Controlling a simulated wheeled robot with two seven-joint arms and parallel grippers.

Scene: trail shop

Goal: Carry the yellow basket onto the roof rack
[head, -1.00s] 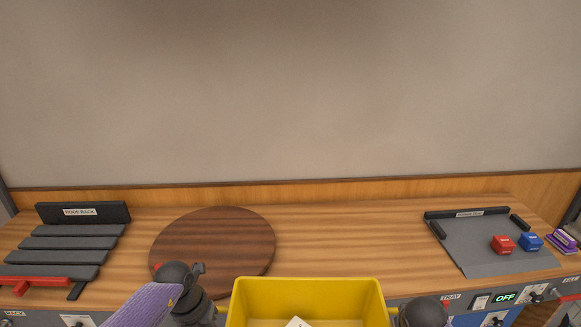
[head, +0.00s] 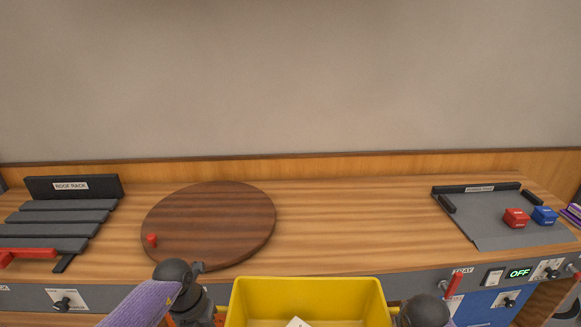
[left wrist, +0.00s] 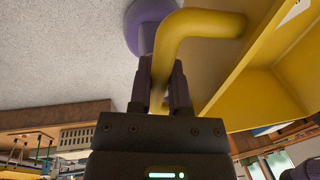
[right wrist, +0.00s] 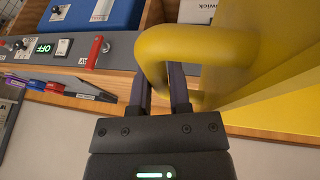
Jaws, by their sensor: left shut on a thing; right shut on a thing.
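The yellow basket (head: 307,286) is held between my two arms at the bottom of the head view, in front of the counter. A white item (head: 297,322) lies inside it. My left gripper (left wrist: 170,85) is shut on the basket's left handle (left wrist: 190,22). My right gripper (right wrist: 162,85) is shut on its right handle (right wrist: 150,55). In the head view the fingers are mostly hidden below the arm joints. The roof rack (head: 58,217), dark slats with a labelled back board and a red bar (head: 28,253) in front, is at the counter's left end.
A round wooden board (head: 210,225) with a small red peg (head: 152,240) lies right of the rack. A grey tray (head: 490,230) at the right holds a red box (head: 516,218) and a blue box (head: 544,215). Switches and levers line the counter front. The counter's middle is clear.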

